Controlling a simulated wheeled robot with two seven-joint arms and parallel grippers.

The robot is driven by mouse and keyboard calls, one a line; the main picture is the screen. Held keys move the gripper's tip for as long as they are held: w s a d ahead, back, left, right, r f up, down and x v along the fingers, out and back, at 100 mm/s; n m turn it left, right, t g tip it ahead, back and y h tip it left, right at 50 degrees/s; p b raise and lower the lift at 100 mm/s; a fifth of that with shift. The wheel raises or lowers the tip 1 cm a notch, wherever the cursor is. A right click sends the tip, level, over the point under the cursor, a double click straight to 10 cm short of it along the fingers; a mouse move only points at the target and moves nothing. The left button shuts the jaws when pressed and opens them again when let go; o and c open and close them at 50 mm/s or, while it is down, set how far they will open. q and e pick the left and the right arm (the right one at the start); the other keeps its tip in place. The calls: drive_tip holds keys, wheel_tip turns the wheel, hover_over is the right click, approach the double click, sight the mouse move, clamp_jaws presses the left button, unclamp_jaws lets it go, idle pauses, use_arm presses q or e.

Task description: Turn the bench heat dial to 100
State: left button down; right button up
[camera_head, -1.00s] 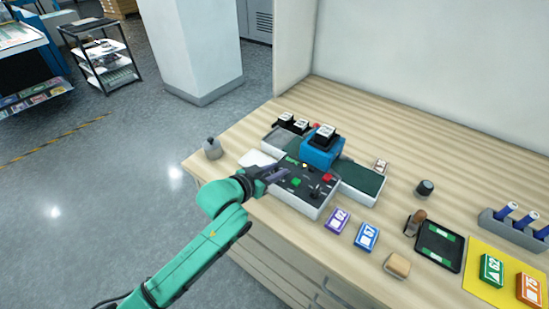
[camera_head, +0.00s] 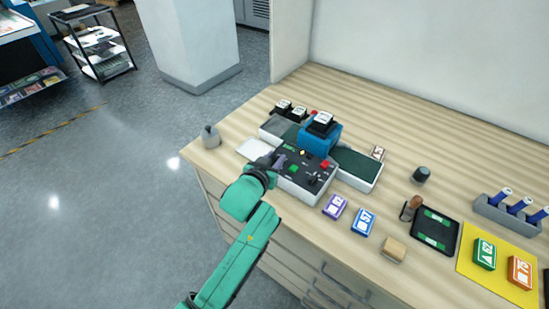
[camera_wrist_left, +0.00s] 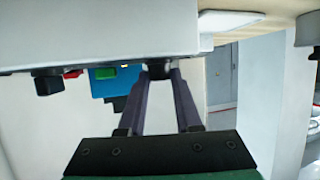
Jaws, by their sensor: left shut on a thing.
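The bench laminator has a dark control panel (camera_head: 304,180) with a green button (camera_head: 294,168), a red button (camera_head: 325,164) and a black knob (camera_head: 313,181). My left gripper (camera_head: 279,160) is at the panel's left end. In the left wrist view, its fingers (camera_wrist_left: 159,80) are shut on a dark round dial (camera_wrist_left: 157,68) that stands out from the machine's face. A second dark knob (camera_wrist_left: 47,82) stands apart from the fingers in that view. The held dial's scale and setting cannot be read. My right gripper is not in view.
A blue housing (camera_head: 318,143) stands on the machine behind the panel. Purple (camera_head: 334,207) and blue (camera_head: 362,222) numbered blocks lie in front of it. A black tray (camera_head: 435,231) and yellow mat (camera_head: 470,262) are to the right. A grey weight (camera_head: 210,136) stands at the left edge.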

use_arm(q)
drive_tip(key=c, duration=0.6)
unclamp_jaws()
drive_tip(key=shift+f, duration=0.15)
drive_tip(key=b+v, duration=0.1)
drive_tip(key=v, duration=1.3)
drive_tip(key=shift+s+r+b, duration=0.2)
drive_tip(key=shift+s+b, duration=0.1)
drive_tip(key=shift+b, duration=0.1)
drive_tip(key=shift+a, duration=0.15)
